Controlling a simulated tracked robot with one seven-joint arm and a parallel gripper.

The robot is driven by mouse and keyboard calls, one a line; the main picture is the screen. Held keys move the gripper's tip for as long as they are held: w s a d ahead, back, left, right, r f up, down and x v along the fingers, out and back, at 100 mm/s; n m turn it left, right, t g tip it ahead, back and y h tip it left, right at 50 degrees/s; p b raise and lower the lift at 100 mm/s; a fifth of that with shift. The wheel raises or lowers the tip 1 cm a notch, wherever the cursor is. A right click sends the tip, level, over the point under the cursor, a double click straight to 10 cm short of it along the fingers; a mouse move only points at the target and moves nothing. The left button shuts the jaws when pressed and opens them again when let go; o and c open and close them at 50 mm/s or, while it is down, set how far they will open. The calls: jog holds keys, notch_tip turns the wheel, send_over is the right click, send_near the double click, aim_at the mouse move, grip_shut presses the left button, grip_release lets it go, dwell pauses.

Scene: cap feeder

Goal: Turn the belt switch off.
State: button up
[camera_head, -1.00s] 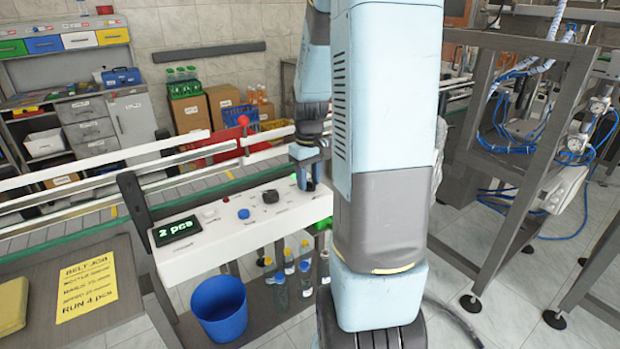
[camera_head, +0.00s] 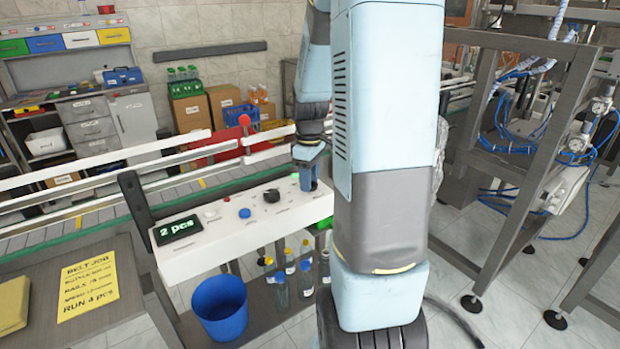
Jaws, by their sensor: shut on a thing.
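The white control panel (camera_head: 225,238) stands in front of the belt. It carries a lit display (camera_head: 178,229) reading "2 pcs", a pale button (camera_head: 210,214), a blue button (camera_head: 244,213) and a black knob (camera_head: 272,196). My gripper (camera_head: 309,186) points down at the panel's right end. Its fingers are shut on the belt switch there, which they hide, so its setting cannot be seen. A small green part (camera_head: 295,176) shows just left of the fingers.
The conveyor belt (camera_head: 100,218) runs behind the panel. A blue bin (camera_head: 220,308) and several bottles (camera_head: 281,290) stand below it. A yellow note (camera_head: 88,286) reading "RUN 4 pcs" lies at left. A metal frame (camera_head: 530,170) stands at right.

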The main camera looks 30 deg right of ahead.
jog(key=o, duration=1)
jog(key=shift+r, duration=0.15)
notch_tip(320, 180, up, 14)
jog(key=shift+f, duration=0.25)
dwell(0.3)
jog(key=s+a+r+m+t, duration=0.2)
jog(key=s+a+m, duration=0.1)
jog(key=s+a, duration=0.5)
jog(key=s+a+r+m+t, duration=0.3)
jog(key=s+a, duration=0.4)
jog(key=s, duration=0.2)
jog(key=shift+s+a+m+t, duration=0.25)
jog(key=shift+a+m+t, duration=0.05)
jog(key=shift+a, duration=0.05)
